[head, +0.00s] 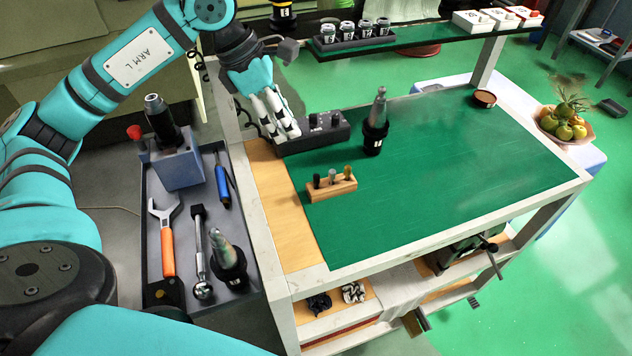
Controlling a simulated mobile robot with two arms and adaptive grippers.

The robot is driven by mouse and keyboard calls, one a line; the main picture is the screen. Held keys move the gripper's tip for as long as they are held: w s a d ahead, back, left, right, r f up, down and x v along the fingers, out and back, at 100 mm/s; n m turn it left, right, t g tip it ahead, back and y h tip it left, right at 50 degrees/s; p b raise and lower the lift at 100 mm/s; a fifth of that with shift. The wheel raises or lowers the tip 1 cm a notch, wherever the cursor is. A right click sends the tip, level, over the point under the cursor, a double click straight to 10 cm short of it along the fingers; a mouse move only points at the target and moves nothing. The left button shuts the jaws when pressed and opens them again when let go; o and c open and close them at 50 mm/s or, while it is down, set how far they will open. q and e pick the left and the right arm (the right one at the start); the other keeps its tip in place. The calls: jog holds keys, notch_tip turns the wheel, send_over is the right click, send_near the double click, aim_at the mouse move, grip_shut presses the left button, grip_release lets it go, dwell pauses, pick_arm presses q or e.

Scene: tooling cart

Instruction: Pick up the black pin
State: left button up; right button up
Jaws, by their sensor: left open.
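The black pin (317,181) stands upright at the left end of a small wooden block (333,189) on the green mat. A grey pin (332,177) and a yellowish pin (347,172) stand beside it in the same block. My left gripper (280,136) points down above the cart's back left edge, behind and to the left of the block. It is open, apart from the pins, and appears empty. My right gripper is out of view.
A dark box with knobs (315,132) lies close to my left gripper. A black tool holder (376,135) stands to its right. A shelf (430,38) with several small items spans the back. The mat (470,150) is mostly clear on the right. A tool tray (192,270) lies at left.

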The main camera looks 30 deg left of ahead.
pick_arm(q)
jog(key=p, duration=0.2)
send_over(316, 175)
jog(key=s+a, duration=0.1)
notch_tip(316, 175, down, 10)
jog(key=shift+a+f, duration=0.1)
jog(key=shift+f, duration=0.2)
jog(key=shift+d+f+p, duration=0.25)
jog(key=shift+f+p, duration=0.3)
jog(key=shift+p, duration=0.1)
jog(key=x, duration=0.1)
jog(key=p+x, duration=0.1)
jog(key=x, duration=0.2)
jog(key=shift+w+a+f, duration=0.1)
jog(key=shift+a, duration=0.15)
jog(key=shift+c, duration=0.4)
grip_shut()
